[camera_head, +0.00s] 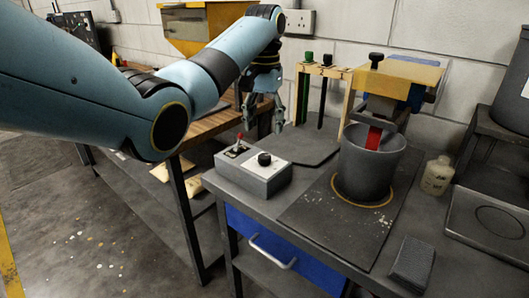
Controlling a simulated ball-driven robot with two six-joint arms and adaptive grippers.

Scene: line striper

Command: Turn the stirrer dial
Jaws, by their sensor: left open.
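The stirrer dial looks to be the black knob (264,159) on the top of a grey control box (268,184). A red-tipped toggle switch (239,139) stands on the same box, left of the knob. My left gripper (264,126) hangs above and behind the box with its fingers pointing down. It is open and empty, apart from the knob. A dark grey bucket (366,170) stands right of the box, with a red part inside it under the stirrer head (392,88). My right gripper is not in view.
A wooden rack (342,77) with black and green handles stands behind the box. A small bottle (437,175), a dark block (412,262) and a grey tray (490,222) are at the right. A blue drawer (275,255) is below the bench top.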

